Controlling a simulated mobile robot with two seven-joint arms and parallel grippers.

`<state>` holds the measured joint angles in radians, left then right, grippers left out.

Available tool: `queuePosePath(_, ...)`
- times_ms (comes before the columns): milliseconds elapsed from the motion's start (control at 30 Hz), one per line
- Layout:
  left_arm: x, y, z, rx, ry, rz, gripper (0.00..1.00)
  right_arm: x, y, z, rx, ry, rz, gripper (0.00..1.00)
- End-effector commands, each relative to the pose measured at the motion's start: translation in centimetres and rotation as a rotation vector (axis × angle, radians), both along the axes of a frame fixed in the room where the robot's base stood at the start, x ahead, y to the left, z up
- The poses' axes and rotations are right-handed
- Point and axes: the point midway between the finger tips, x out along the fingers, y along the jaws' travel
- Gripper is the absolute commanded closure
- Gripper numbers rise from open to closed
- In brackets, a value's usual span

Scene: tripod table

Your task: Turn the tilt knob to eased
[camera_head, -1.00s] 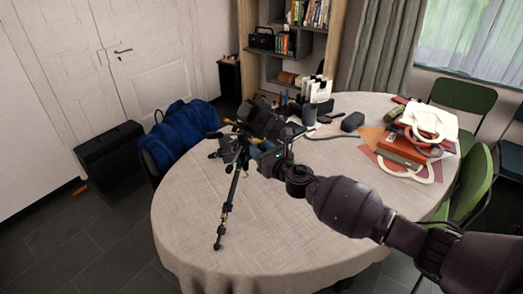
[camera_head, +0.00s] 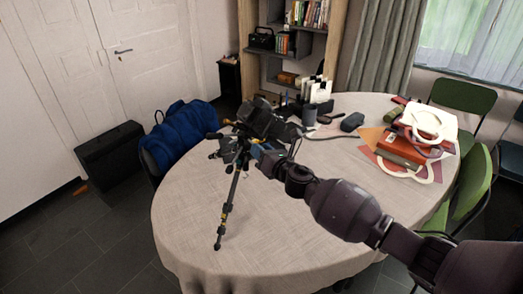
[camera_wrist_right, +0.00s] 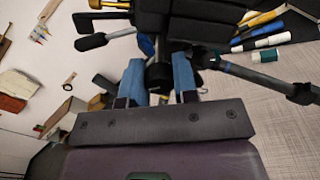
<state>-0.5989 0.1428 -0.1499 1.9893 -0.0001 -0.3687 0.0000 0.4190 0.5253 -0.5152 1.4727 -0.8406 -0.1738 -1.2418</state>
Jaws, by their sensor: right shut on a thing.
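The black tripod (camera_head: 230,205) stands on the table with a dark camera (camera_head: 262,118) on its head. In the head view my right gripper (camera_head: 257,152) reaches the tripod head from the right, just below the camera. In the right wrist view the two blue fingers of my right gripper (camera_wrist_right: 158,82) are shut on a small dark knob (camera_wrist_right: 158,72) under the camera body. The fingers hide the knob's sides, and I cannot read any mark on it. The camera body (camera_wrist_right: 192,22) fills the top of that view. My left gripper is not in view.
The round table (camera_head: 300,225) has a pale cloth and is clear at the front. A white bag (camera_head: 428,122), a red box (camera_head: 400,150) and a dark case (camera_head: 352,121) lie at the back right. A blue bag (camera_head: 180,133) is left of the table.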

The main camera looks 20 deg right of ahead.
Motion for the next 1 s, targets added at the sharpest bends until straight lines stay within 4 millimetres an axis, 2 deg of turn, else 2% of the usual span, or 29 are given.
queuePosePath(1000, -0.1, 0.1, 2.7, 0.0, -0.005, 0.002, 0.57, 0.0, 0.1, 0.2, 0.907, 0.317, 0.0, 0.96)
